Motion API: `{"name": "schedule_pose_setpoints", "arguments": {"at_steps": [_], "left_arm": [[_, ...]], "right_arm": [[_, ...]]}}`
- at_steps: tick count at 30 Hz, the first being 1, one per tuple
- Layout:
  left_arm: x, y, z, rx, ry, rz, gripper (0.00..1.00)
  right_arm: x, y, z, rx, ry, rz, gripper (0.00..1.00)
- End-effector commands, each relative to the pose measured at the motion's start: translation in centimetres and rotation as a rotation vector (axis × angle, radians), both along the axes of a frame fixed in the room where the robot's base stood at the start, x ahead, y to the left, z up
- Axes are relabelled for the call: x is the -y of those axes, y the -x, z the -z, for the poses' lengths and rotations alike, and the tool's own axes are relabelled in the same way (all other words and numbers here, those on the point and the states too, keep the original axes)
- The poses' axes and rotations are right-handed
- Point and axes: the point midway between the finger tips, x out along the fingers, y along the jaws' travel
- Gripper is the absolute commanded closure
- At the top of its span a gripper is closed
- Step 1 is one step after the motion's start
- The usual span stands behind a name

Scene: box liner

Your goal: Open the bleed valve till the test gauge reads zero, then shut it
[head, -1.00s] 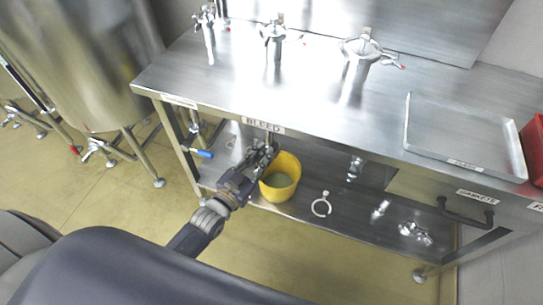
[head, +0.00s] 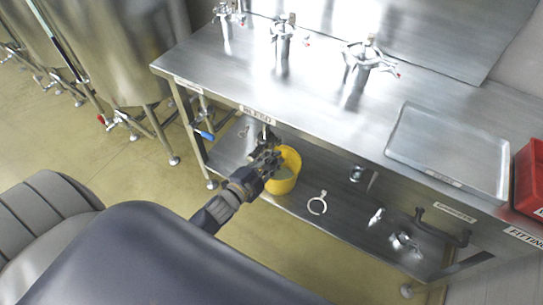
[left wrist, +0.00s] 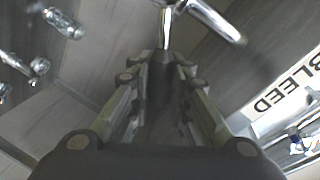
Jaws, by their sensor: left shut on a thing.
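My left gripper (head: 267,156) is under the front edge of the steel table, below the BLEED label (head: 257,115) and over the yellow bucket (head: 287,170). It is shut on the bleed valve, whose bright metal handle (left wrist: 166,28) runs down between the fingers in the left wrist view. The fingers hide much of the valve, and I cannot tell how far it is turned. The BLEED label shows at the right of the left wrist view (left wrist: 283,92). I cannot make out a gauge dial or reading. My right gripper is not in view.
The steel table (head: 300,90) carries several clamped pipe fittings and a shallow tray (head: 450,150), with a red bin (head: 530,180) at right. A blue-handled valve (head: 206,135) is left of my gripper. A clamp ring (head: 317,205) and loose fittings lie on the lower shelf.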

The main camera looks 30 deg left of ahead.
Motion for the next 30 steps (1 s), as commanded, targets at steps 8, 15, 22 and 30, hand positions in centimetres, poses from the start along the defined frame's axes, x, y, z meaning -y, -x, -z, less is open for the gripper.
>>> {"name": "schedule_pose_setpoints", "arguments": {"at_steps": [8, 15, 22, 30], "left_arm": [[1.0, 0.2, 2.5, 0.004, -0.247, 0.002, 1.00], [1.2, 0.3, 3.8, 0.009, -0.406, 0.002, 1.00], [1.2, 0.3, 4.4, 0.011, -0.496, 0.002, 1.00], [1.2, 0.3, 4.6, 0.012, -0.532, 0.004, 1.00]], "right_arm": [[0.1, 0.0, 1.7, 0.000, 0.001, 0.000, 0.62], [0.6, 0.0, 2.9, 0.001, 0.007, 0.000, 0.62], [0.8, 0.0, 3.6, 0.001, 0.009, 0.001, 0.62], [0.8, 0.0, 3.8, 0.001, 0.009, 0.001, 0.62]]}}
